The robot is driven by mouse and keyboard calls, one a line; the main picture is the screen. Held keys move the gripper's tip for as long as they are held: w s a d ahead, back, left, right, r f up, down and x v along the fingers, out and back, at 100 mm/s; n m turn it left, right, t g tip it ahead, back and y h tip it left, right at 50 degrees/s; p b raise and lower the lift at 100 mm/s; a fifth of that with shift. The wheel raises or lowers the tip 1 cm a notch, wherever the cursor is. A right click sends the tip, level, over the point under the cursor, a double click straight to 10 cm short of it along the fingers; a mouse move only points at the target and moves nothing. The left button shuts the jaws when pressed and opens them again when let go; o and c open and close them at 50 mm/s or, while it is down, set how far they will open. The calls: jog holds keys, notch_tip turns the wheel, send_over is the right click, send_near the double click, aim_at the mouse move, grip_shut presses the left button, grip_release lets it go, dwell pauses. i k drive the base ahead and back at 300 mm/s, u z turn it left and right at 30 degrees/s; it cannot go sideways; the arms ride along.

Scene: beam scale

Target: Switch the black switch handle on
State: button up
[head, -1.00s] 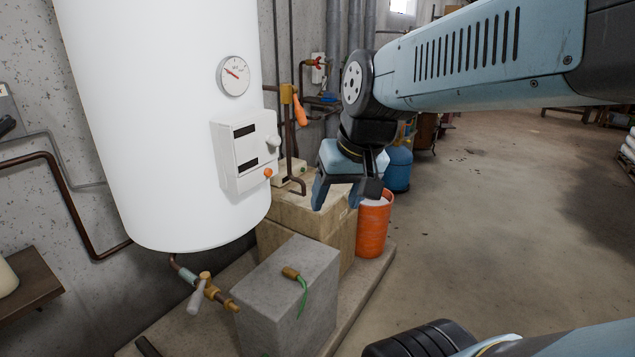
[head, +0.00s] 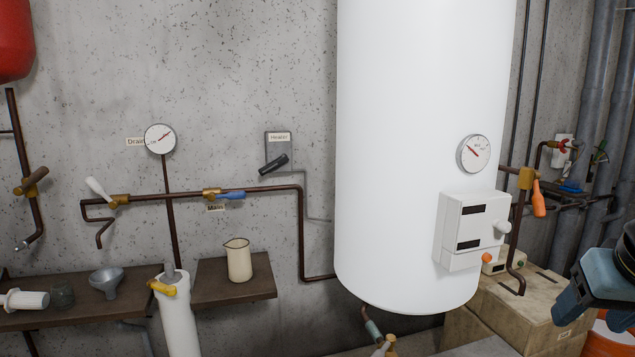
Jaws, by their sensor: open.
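My gripper (head: 571,314) is at the lower right edge of the head view, partly cut off. It is open, and I see nothing between its fingers. It is far to the right of the switch, with the white tank between them in the picture.
The large white tank (head: 420,130) carries a gauge (head: 473,154) and a control box (head: 470,230). Brown pipes with a blue handle (head: 230,195) and a white handle (head: 97,188) run along the wall. A shelf (head: 235,291) holds a cream jug (head: 238,260). A white cylinder (head: 178,318) stands before it.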

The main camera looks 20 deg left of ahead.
aim_at(284, 157)
jog(key=u, duration=2.3)
jog(key=k, duration=1.35)
jog(key=u, duration=0.8)
jog(key=i, duration=2.2)
jog(key=z, duration=0.65)
jog(key=i, duration=1.3)
jog(key=z, duration=0.75)
